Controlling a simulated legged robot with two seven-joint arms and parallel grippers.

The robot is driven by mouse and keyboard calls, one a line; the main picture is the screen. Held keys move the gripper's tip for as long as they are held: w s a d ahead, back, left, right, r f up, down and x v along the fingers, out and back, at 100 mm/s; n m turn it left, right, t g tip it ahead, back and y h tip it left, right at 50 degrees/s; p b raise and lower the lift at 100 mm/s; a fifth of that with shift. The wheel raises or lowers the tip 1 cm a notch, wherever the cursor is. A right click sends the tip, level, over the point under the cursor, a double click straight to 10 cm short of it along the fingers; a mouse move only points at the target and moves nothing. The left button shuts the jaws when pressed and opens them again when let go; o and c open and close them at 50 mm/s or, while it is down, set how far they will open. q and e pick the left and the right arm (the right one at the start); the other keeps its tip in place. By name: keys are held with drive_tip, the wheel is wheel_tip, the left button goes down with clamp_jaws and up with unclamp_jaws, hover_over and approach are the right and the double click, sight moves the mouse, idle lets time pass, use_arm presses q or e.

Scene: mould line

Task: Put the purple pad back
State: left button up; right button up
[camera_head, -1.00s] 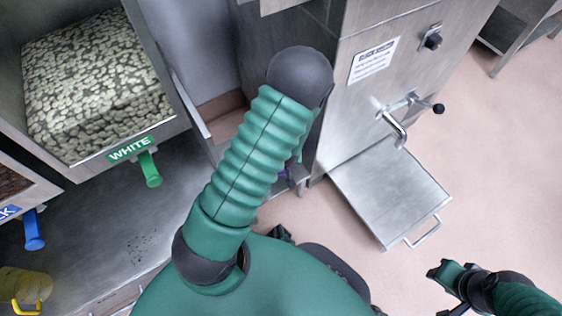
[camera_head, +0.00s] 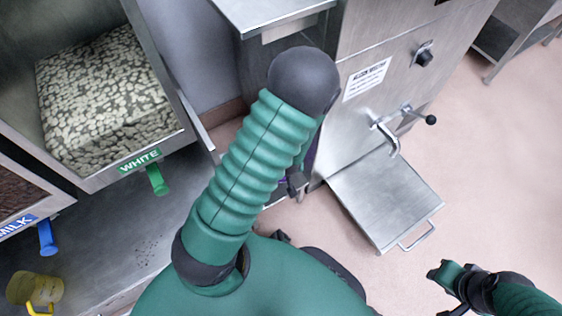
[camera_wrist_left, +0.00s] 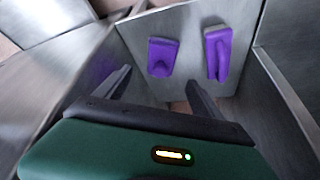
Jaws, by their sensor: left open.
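Two purple things show in the left wrist view against a grey metal panel: a short, blocky one (camera_wrist_left: 162,58) on the left and a longer, ridged one (camera_wrist_left: 219,55) on the right. I cannot tell which is the pad. My left gripper (camera_wrist_left: 160,90) is open, with its fingers spread below them and nothing seen between. In the head view my own arm hides most of this gripper; only a dark part of it (camera_head: 296,184) shows, beside a purple sliver (camera_head: 311,152) at the machine's side. My right gripper (camera_head: 447,286) is at the lower right, apart from everything; its jaws are unclear.
A steel machine (camera_head: 385,85) with a lever tap (camera_head: 388,138) stands at the centre right, a metal tray (camera_head: 385,200) jutting below. Metal walls flank the purple things in the wrist view. A bin of white pieces (camera_head: 105,100) and a yellow container (camera_head: 35,288) are left. Floor at right is clear.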

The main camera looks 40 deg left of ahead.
use_arm(q)
drive_tip(key=s+d+r+m+h, duration=0.1)
drive_tip(key=d+r+m, duration=0.3)
drive_tip(key=r, duration=0.5)
drive_tip(key=s+d+r+m+h+p, duration=0.1)
drive_tip(key=s+d+r+m+h, duration=0.1)
drive_tip(key=d+r+m, duration=0.3)
drive_tip(key=s+d+r, duration=0.1)
drive_tip(key=d+r, duration=0.2)
drive_tip(key=r, duration=0.1)
drive_tip(key=shift+g+h, duration=0.3)
drive_tip(key=shift+g, duration=0.1)
use_arm(e)
drive_tip(key=v, duration=0.2)
drive_tip(key=shift+w+r, duration=0.15)
drive_tip(key=shift+r, duration=0.25)
use_arm(q)
drive_tip(key=shift+d, duration=0.1)
